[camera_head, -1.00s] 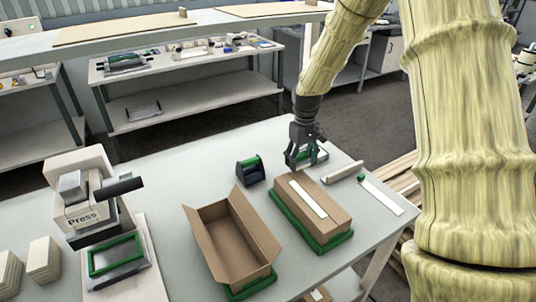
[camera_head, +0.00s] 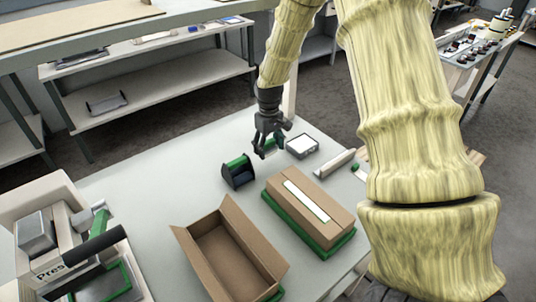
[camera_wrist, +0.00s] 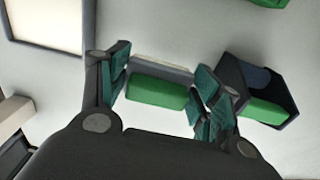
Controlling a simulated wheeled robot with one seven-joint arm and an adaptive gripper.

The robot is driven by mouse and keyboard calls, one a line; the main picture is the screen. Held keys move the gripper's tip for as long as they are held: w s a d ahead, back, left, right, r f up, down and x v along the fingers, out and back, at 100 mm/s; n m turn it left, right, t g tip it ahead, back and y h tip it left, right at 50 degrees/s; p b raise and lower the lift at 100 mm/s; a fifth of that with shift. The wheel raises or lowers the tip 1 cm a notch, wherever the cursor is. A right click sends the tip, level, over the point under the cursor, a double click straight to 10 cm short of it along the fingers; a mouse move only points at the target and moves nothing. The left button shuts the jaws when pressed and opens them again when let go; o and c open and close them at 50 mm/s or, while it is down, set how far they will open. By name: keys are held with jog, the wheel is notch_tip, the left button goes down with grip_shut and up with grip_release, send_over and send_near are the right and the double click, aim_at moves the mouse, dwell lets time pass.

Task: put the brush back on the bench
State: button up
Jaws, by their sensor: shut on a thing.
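My gripper (camera_head: 268,146) is shut on the brush (camera_head: 270,146), above the far part of the grey bench (camera_head: 150,172). In the wrist view my gripper (camera_wrist: 163,80) has the brush (camera_wrist: 158,92) crosswise between its two fingers. The brush shows a green block with a pale grey strip along its far side. I cannot tell whether the brush touches the bench top.
A black and green dispenser (camera_head: 238,172) stands close by at front left. A framed pale pad (camera_head: 302,145) lies to the right. A closed carton (camera_head: 312,207), an open carton (camera_head: 230,250) and a press (camera_head: 40,250) stand nearer.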

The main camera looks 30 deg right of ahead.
aim_at(269, 155)
jog(key=shift+s+f, duration=0.25)
jog(key=shift+f, duration=0.1)
jog(key=shift+f+p, duration=0.55)
jog(key=shift+f, duration=1.2)
jog(key=shift+f, duration=0.1)
jog(key=o, duration=0.9)
jog(key=shift+w, duration=0.1)
jog(key=shift+r+b, duration=1.65)
jog(key=shift+r, duration=4.45)
